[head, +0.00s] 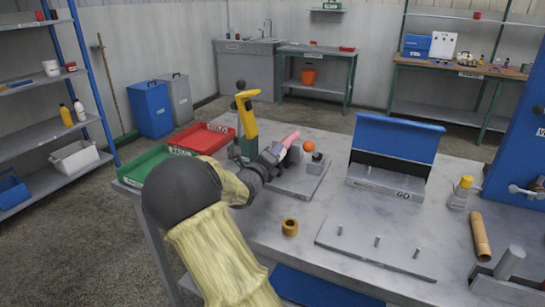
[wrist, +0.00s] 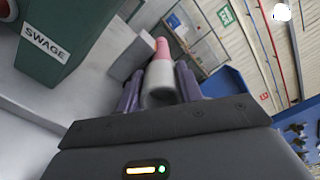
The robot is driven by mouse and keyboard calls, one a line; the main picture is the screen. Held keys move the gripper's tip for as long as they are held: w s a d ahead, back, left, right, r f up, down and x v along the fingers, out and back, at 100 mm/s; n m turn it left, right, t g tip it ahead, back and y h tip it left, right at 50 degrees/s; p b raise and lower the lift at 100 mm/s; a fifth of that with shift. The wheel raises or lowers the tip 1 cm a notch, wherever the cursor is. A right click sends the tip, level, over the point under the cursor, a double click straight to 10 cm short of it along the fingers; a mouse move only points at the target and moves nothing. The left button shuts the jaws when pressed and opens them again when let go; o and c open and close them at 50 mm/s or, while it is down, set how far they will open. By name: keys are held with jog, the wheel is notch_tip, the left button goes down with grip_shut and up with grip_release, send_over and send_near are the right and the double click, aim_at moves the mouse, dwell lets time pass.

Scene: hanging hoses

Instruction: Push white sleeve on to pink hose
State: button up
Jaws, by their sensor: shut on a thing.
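My gripper (head: 275,155) is at the near side of a small grey stand on the bench. In the wrist view my gripper (wrist: 158,90) is shut on the white sleeve (wrist: 158,78), one finger on each side. The pink hose (wrist: 162,48) shows straight beyond the sleeve, in line with it, and its near end meets or is hidden by the sleeve. I cannot tell how far the sleeve is over it. In the head view the pink hose (head: 291,138) sticks up just past my gripper; the sleeve is not clear there.
A green swage tool (wrist: 75,40) with a yellow handle (head: 247,115) stands close on the left. An orange ball (head: 308,146) is close on the right. Red (head: 205,138) and green trays lie left. A brass ring (head: 290,227), pegged plate (head: 372,250) and blue-lidded box (head: 395,138) lie right.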

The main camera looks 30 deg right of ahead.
jog(key=shift+d+r, duration=0.15)
jog(key=shift+d, duration=0.05)
jog(key=o, duration=1.1)
jog(key=shift+f, duration=0.2)
jog(key=shift+a+f, duration=0.25)
jog(key=v, duration=1.7)
jog(key=shift+s+d+r+p, duration=0.15)
jog(key=shift+s+r+p, duration=0.1)
jog(key=shift+r+p, duration=0.2)
jog(key=shift+w, duration=0.15)
